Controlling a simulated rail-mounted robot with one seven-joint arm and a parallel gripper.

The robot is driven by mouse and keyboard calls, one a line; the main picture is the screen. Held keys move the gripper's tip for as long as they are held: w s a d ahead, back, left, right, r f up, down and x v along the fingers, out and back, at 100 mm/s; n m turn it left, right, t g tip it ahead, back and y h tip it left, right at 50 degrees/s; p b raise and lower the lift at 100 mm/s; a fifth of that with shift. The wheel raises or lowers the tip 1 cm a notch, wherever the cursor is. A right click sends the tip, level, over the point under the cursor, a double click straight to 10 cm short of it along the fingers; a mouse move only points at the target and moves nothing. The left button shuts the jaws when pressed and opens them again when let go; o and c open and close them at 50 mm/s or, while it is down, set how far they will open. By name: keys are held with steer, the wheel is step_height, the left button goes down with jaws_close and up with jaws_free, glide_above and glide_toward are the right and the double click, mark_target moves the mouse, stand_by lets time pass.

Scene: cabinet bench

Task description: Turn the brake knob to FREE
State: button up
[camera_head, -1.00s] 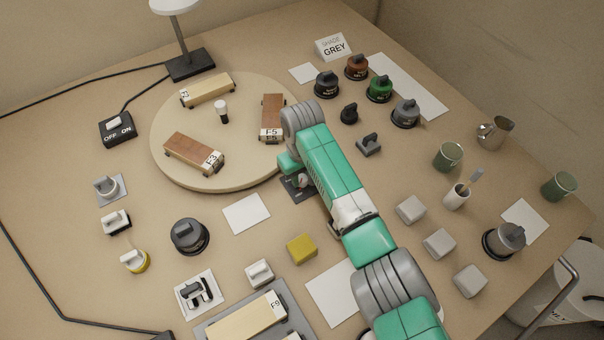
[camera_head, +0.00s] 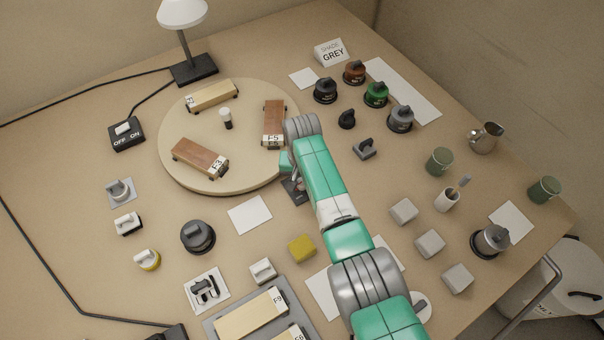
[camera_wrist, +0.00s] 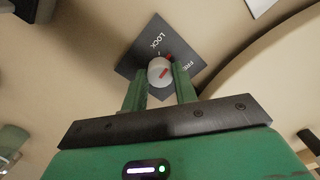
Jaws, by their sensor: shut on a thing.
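The brake knob (camera_wrist: 157,75) is a pale round knob with a red mark on its top. It stands on a dark square plate (camera_wrist: 137,62) lettered LOCK and FRE, the last word partly covered. My gripper (camera_wrist: 160,80) is shut on the knob, with one green finger on each side of it. The red mark lies to the right of the knob's middle in the wrist view, between the two words; I cannot tell its exact setting. In the head view the plate (camera_head: 292,193) shows beside my arm, and the wrist largely hides the knob.
A round turntable (camera_head: 180,177) with wooden wagons (camera_head: 200,158) stands just left of my wrist. A white card (camera_head: 249,215) and a yellow block (camera_head: 301,249) lie nearby. Grey blocks (camera_head: 430,243) and green cups (camera_head: 439,161) stand to the right.

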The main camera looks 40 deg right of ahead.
steer(key=m+p, duration=0.1)
steer(key=m, duration=0.4)
steer(key=shift+m, duration=0.3)
steer(key=m, duration=0.5)
steer(key=shift+m, duration=0.3)
steer(key=o, duration=1)
steer(key=shift+c, duration=0.2)
step_height(320, 180, up, 8)
steer(key=p, duration=0.4)
